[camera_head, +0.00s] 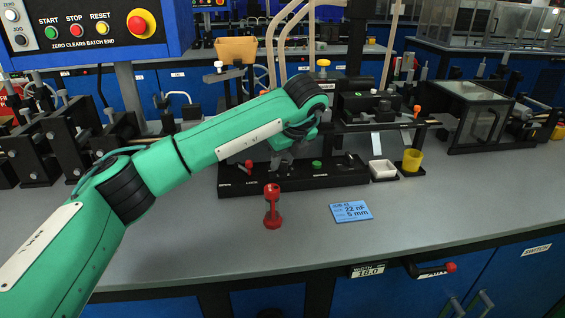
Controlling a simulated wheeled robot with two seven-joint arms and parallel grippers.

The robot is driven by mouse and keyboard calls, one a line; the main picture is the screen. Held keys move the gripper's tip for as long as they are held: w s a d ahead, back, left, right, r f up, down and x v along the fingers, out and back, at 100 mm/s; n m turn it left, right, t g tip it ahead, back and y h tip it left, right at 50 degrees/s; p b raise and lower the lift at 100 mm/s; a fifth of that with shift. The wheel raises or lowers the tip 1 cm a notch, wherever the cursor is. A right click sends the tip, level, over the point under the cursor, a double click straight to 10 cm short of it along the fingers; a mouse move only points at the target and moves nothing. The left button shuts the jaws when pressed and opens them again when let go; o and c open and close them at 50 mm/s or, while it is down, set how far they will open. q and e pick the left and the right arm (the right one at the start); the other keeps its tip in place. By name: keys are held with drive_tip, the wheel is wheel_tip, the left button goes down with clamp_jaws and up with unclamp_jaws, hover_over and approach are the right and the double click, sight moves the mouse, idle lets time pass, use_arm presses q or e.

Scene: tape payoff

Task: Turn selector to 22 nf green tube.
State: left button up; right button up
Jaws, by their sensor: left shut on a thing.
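My left arm reaches in from the left. Its gripper (281,160) points down at the black fixture base (235,180) at the back of the bench. It is shut on a small part there, which looks like the selector; the fingers and wrist hide most of it. A green knob or tube end (316,165) shows on the base just right of the gripper, and a red-tipped lever (249,164) to its left. A blue card (351,212) reading "22 nF" and "5 mm" lies flat on the bench. My right gripper is out of view.
A red spool-shaped stand (272,207) is upright in front of the base. A white tray (382,169) and a yellow cup (412,161) stand to the right. A button panel (95,28) hangs upper left. The front of the grey bench (440,210) is mostly clear.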

use_arm(q)
drive_tip(key=n+g, duration=0.1)
drive_tip(key=n, duration=0.2)
drive_tip(key=shift+d+y, duration=0.1)
drive_tip(key=shift+y, duration=0.3)
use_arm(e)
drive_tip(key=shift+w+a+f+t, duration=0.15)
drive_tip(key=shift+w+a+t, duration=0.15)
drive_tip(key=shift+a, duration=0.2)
use_arm(q)
drive_tip(key=shift+n, duration=0.4)
drive_tip(key=o, duration=1)
drive_tip(key=shift+c, duration=0.2)
